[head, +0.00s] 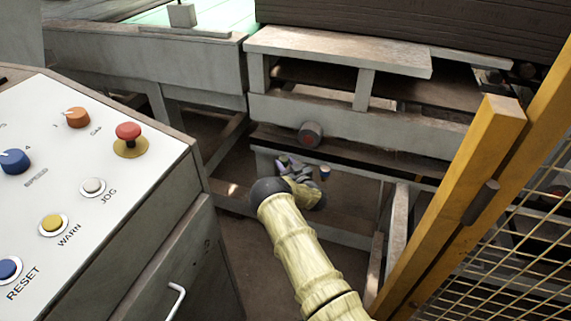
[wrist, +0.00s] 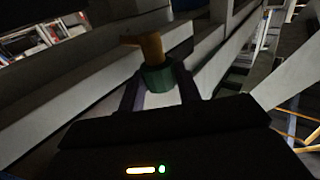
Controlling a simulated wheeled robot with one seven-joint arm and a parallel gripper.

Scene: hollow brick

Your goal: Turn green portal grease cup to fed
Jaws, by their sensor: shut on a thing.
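The green grease cup (wrist: 158,78) shows in the wrist view as a short green collar with a tan-brown upper part (wrist: 150,46) that juts to the left. My gripper (wrist: 157,84) has one dark finger on each side of the green collar and is shut on it. In the head view, my gripper (head: 299,171) is small and low beside the grey frame, past the end of my pale arm. I cannot make out the green cup there. Any marking for fed is not readable in either view.
A control panel (head: 80,190) stands at left, and a yellow post (head: 455,200) with mesh at right.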

